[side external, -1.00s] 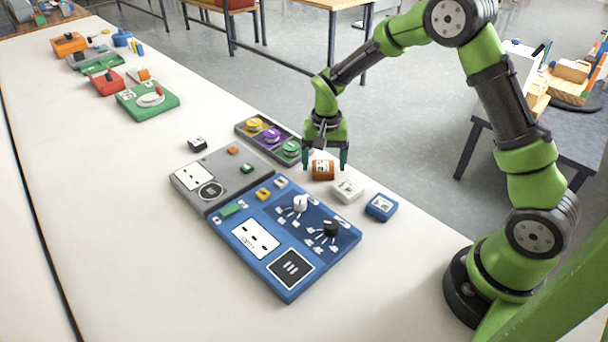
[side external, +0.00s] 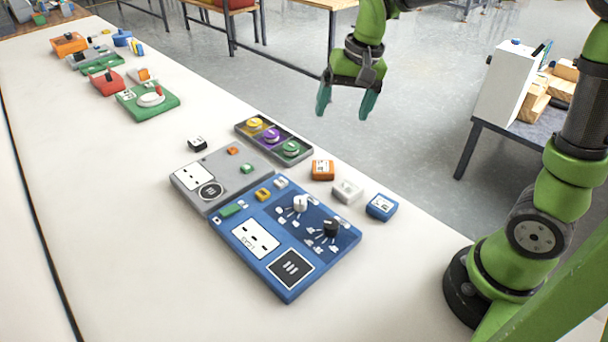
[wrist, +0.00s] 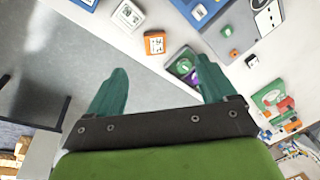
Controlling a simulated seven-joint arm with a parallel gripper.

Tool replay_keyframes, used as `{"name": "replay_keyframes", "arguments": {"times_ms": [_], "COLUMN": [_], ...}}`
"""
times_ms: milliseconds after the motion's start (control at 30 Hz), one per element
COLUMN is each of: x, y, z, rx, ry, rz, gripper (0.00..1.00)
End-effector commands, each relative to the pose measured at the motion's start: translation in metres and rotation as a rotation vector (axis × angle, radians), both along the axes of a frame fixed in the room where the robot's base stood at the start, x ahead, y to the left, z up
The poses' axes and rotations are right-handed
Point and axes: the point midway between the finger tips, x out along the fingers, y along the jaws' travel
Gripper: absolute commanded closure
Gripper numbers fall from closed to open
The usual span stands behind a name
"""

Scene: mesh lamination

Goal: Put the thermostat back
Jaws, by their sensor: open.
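I cannot tell from the labels which piece is the thermostat. Three small labelled blocks sit apart in a row on the white table: an orange block (side external: 322,169), a white block (side external: 347,191) and a blue block (side external: 381,207). The orange block also shows in the wrist view (wrist: 155,42), with the white block (wrist: 128,15) beside it. My gripper (side external: 345,108) is open and empty, raised well above the table on the far side of the orange block. Its two teal fingers (wrist: 160,70) are spread wide in the wrist view.
A blue panel (side external: 276,224) with knobs and a grey panel (side external: 183,176) lie side by side. A grey tray (side external: 272,119) with yellow, purple and green round pieces adjoins them. A small black block (side external: 198,144) lies left.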

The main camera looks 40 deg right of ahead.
Motion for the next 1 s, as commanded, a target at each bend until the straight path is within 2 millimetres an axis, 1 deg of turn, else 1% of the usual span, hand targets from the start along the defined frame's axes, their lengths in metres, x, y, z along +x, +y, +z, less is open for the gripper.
{"name": "replay_keyframes", "arguments": {"times_ms": [33, 100, 167, 200, 300, 400, 500, 600, 1000], "x": [-0.019, -0.044, -0.064, -0.078, -0.107, -0.129, -0.142, -0.148, -0.149], "y": [0.005, 0.011, 0.016, 0.018, 0.025, 0.029, 0.031, 0.032, 0.032], "z": [0.015, 0.028, 0.036, 0.039, 0.042, 0.041, 0.038, 0.036, 0.036], "rx": [0.009, 0.014, 0.016, 0.015, 0.009, -0.001, -0.009, -0.015, -0.015], "ry": [-0.056, -0.127, -0.188, -0.227, -0.316, -0.385, -0.43, -0.452, -0.454], "rz": [0.029, 0.075, 0.111, 0.134, 0.185, 0.223, 0.247, 0.257, 0.26], "gripper": [0.16, 0.16, 0.16, 0.16, 0.16, 0.16, 0.16, 0.16, 0.16]}}
